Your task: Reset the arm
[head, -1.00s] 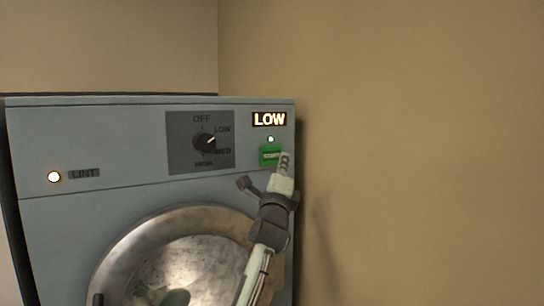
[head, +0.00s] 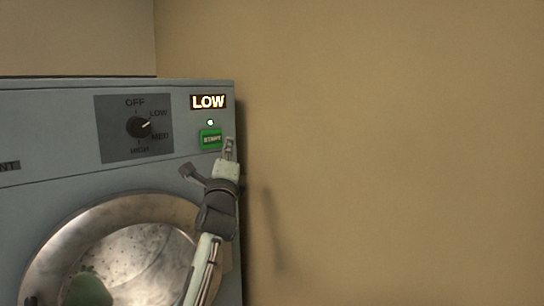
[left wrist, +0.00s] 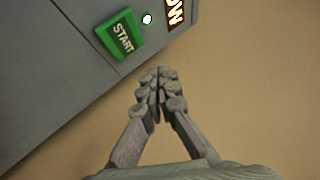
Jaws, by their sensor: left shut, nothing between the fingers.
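My left gripper (head: 229,147) is shut and empty in front of the machine's right edge, just below and to the right of the green START button (head: 210,139). In the left wrist view its fingertips (left wrist: 158,82) are together, with the START button (left wrist: 120,37) up and to the left, apart from them. My left arm reaches up from the bottom of the head view. My right gripper is in neither view.
The grey dryer (head: 60,125) has a dial (head: 139,127) pointing to LOW, a lit LOW display (head: 208,102) and a lit green light (head: 210,122). Its round metal door (head: 125,245) is below. A bare tan wall (head: 400,150) fills the right side.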

